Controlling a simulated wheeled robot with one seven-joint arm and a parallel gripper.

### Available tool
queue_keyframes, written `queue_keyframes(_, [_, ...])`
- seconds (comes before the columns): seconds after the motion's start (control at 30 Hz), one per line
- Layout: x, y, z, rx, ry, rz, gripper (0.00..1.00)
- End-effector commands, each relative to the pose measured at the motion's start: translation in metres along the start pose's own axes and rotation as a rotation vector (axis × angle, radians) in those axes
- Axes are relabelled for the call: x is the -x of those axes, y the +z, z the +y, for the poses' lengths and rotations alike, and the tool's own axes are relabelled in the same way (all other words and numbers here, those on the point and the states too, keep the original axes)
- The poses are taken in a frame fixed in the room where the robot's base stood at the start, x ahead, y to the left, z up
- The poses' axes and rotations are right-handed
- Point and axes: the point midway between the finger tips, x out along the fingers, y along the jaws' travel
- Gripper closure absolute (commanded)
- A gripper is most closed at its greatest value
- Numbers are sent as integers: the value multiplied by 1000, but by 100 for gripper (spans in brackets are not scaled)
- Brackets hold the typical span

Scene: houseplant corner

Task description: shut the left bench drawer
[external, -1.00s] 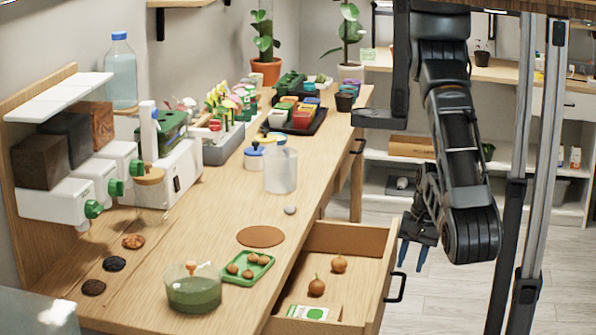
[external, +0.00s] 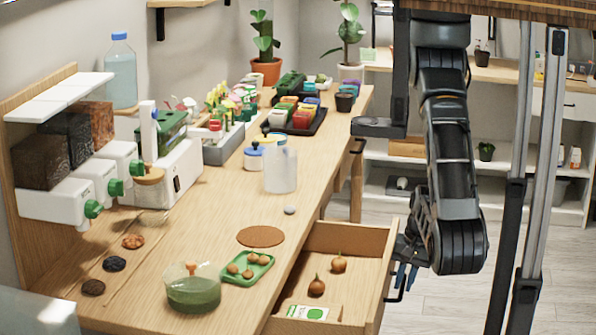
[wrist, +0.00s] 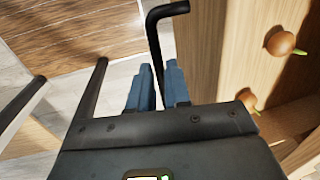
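The left bench drawer (external: 322,292) is pulled out at the near end of the bench. Its front faces right and carries a black bar handle (wrist: 154,42). My gripper (external: 406,276) is at this handle, just outside the drawer front. In the wrist view, the handle's bar runs between the two blue fingers (wrist: 160,84), with little or no gap on either side. The fingers look shut on it. In the external view, the arm partly hides the handle. Two brown onion-like bulbs (external: 338,263) and a green-and-white packet (external: 307,312) lie inside the drawer.
The wooden bench top (external: 226,217) holds a green tray of small bulbs (external: 248,268), a bowl of green liquid (external: 193,289) and a clear jug (external: 281,170). Open floor (external: 449,300) lies right of the drawer. A white shelf unit stands behind.

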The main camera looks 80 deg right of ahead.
Motion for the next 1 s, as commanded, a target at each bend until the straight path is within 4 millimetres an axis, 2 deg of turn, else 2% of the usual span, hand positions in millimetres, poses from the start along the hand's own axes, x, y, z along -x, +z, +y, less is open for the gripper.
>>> queue_keyframes(0.03, [0, 0, 0, 0, 0, 0, 88])
queue_keyframes(0.17, [0, 0, 0, 0, 0, 0, 100])
queue_keyframes(0.73, [0, 0, -2, 0, 0, -1, 100])
queue_keyframes(0.87, [0, 0, -11, 1, -1, -2, 100])
queue_keyframes(1.0, [-1, 0, -32, 3, -3, -3, 100])
